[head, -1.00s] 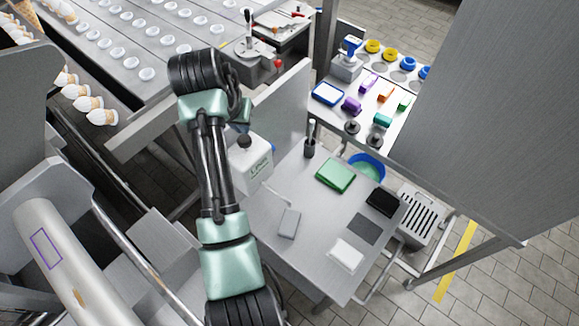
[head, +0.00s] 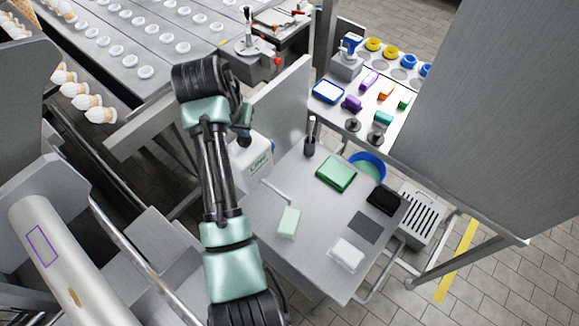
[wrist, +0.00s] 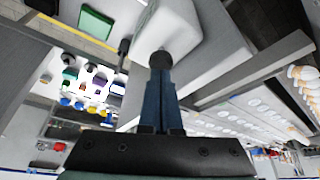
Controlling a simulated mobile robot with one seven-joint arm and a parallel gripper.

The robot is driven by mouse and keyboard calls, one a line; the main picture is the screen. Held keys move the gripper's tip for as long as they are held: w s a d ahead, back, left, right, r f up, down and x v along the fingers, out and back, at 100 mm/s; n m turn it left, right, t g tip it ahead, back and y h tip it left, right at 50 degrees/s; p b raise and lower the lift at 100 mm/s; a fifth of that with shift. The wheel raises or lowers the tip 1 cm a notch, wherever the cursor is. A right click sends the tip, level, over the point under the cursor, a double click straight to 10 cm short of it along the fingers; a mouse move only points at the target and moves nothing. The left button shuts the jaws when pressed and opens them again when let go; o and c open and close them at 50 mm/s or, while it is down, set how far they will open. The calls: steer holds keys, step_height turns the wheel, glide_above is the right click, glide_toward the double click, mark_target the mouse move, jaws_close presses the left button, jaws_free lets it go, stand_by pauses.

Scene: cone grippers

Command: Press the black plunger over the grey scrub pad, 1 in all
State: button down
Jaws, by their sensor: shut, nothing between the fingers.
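A white jug (head: 258,160) with a printed label stands at the left edge of the grey table. Its thin spout (head: 274,191) reaches over a pad (head: 289,222), which now looks pale green. The black plunger knob (wrist: 161,60) shows in the wrist view on top of the white jug (wrist: 178,22). My gripper (head: 244,138) is above the jug and hides the knob in the head view. In the wrist view my gripper's blue fingers (wrist: 160,72) are together, with their tips at the knob; I cannot tell whether they press it.
On the table (head: 310,262) are a green pad (head: 336,174), a black block (head: 384,200), a dark grey square (head: 364,227), a white block (head: 347,254) and a brush in a holder (head: 310,143). An upright panel (head: 285,100) stands behind the jug.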

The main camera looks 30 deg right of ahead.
steer(key=shift+s+f, duration=0.1)
steer(key=shift+f, duration=0.3)
steer(key=shift+r+p, duration=1.25)
steer(key=shift+r, duration=0.15)
steer(key=shift+r, duration=0.15)
step_height(320, 180, up, 6)
steer(key=p, duration=0.6)
